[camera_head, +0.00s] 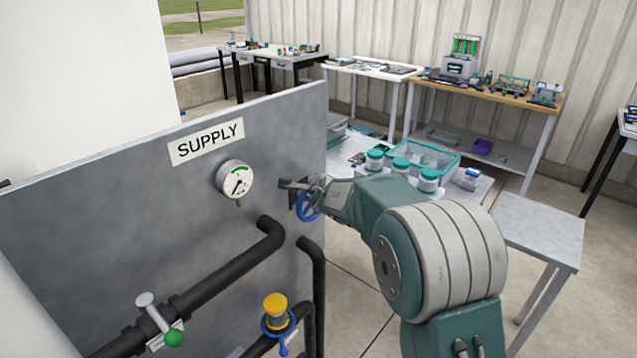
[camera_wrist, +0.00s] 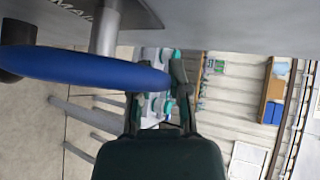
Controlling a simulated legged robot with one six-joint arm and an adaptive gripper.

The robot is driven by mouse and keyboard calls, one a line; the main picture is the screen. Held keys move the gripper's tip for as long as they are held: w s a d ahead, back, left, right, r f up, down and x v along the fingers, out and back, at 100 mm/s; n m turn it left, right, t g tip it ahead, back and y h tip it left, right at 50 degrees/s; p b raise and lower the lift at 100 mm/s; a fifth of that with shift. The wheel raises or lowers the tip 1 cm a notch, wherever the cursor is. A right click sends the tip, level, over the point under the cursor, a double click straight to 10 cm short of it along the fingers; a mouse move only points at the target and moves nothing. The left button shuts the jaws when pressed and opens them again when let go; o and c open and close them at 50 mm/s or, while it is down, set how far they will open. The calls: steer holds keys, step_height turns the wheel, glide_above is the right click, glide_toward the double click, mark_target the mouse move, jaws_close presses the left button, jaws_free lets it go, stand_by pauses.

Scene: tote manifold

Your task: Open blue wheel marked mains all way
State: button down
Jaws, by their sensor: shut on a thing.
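The blue wheel (camera_head: 306,207) is mounted near the right edge of the grey SUPPLY panel (camera_head: 90,215), beside the gauge, partly hidden by my gripper (camera_head: 312,188). In the wrist view the wheel (camera_wrist: 80,68) shows edge-on as a thick blue rim on a grey stem (camera_wrist: 104,35). A plate behind the stem carries partly cut-off lettering that seems to begin "MAI". In the wrist view my gripper (camera_wrist: 157,88) has its fingers on either side of the rim's right end, shut on it. The dial gauge (camera_head: 236,180) has its needle pointing low and left.
A table with teal-lidded jars (camera_head: 400,167) stands behind my arm. A grey table (camera_head: 540,228) is at right.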

steer(key=shift+s+f, duration=0.1)
steer(key=shift+f, duration=0.2)
steer(key=c, duration=0.6)
jaws_free()
steer(key=shift+a, duration=0.1)
steer(key=shift+r, duration=0.1)
steer(key=shift+r, duration=0.15)
steer(key=v, duration=1.1)
steer(key=shift+s, duration=0.3)
